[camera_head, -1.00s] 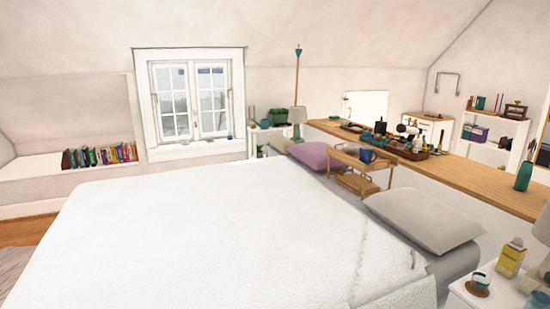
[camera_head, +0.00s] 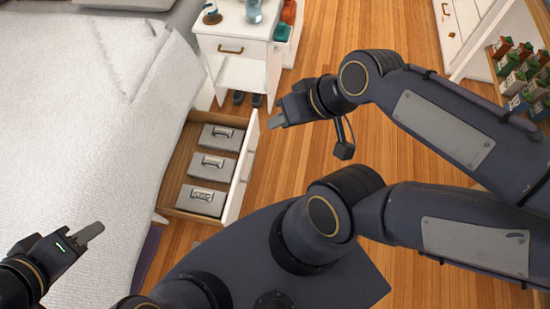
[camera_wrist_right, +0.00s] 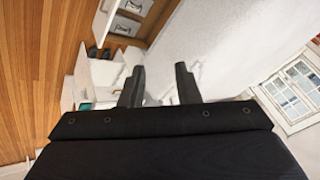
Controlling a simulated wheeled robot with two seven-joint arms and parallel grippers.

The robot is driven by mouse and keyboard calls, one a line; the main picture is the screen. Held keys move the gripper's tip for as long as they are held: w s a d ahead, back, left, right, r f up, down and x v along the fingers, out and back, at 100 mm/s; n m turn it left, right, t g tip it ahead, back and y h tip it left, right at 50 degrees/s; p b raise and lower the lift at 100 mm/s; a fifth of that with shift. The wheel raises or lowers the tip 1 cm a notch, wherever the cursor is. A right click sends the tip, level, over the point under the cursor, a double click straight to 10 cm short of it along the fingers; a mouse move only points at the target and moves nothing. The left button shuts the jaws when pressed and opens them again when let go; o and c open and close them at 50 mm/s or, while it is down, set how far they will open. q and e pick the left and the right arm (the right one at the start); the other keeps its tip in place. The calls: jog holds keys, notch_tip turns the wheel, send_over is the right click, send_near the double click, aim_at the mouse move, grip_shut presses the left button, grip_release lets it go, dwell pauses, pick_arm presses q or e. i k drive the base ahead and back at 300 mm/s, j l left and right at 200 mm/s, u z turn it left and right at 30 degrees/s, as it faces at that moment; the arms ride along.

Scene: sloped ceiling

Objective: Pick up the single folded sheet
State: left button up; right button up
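I cannot make out a single folded sheet in either view. An open drawer (camera_head: 236,190) beside the bed holds several grey boxes (camera_head: 213,165) with metal handles; part of the drawer shows at the top of the right wrist view (camera_wrist_right: 125,42). My right gripper (camera_head: 277,122) is just right of the drawer's upper end in the head view. In the right wrist view its two fingers (camera_wrist_right: 160,78) stand apart with nothing between them. My left gripper (camera_head: 91,232) is over the bed's lower part at the left. Its fingers overlap in the view, so its opening is hidden.
The white-covered bed (camera_head: 70,120) fills the left. A white nightstand (camera_head: 235,50) stands beyond the drawer, with a cup (camera_head: 211,14) on top. Shelves with several small boxes (camera_head: 515,75) stand far right.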

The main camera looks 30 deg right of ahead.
aim_at(217, 138)
jog(key=k+l+z, duration=0.15)
jog(key=l+z, duration=0.35)
jog(key=l+u, duration=0.7)
jog(key=k+l+u, duration=0.1)
jog(key=l+u, duration=0.2)
